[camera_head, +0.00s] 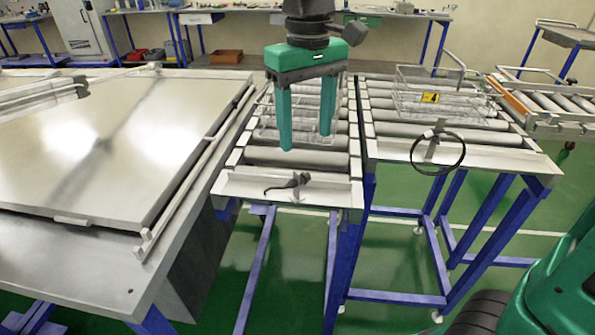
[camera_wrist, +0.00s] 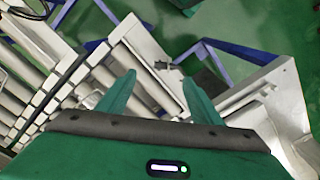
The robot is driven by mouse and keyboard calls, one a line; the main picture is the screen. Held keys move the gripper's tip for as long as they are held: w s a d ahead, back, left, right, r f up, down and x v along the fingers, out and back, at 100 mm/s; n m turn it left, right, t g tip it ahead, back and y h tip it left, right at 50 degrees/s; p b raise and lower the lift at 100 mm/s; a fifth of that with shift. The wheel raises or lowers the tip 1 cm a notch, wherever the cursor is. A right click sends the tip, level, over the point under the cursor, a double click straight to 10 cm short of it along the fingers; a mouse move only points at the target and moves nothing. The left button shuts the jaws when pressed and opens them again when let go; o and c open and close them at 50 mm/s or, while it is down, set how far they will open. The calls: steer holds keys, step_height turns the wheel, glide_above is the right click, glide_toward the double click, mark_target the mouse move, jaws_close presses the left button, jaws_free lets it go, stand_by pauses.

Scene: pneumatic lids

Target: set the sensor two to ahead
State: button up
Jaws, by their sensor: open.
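My gripper (camera_head: 306,141) hangs over the left roller conveyor (camera_head: 240,182), with its two green fingers apart and nothing between them. In the wrist view my gripper (camera_wrist: 158,78) also shows open. A small dark device with a lever-like arm (camera_head: 288,185) sits on the conveyor's front end plate, below and in front of the fingertips and apart from them. It looks like a sensor; its front arm points left. A second small device with a black cable loop (camera_head: 437,134) sits on the right conveyor's front plate. No number shows on either, so I cannot tell which is sensor two.
A large metal-topped table (camera_head: 110,130) stands left of the conveyor. Wire baskets lie on both conveyors; the right basket (camera_head: 440,95) carries a yellow tag. Blue legs stand below. The floor (camera_head: 290,260) in front of the left conveyor is open.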

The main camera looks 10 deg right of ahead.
mark_target(299, 185)
steer(key=f, duration=0.3)
steer(key=a+f, duration=0.1)
steer(key=f, duration=0.6)
steer(key=shift+a+f, duration=0.2)
steer(key=shift+f, duration=0.05)
steer(key=c, duration=1.1)
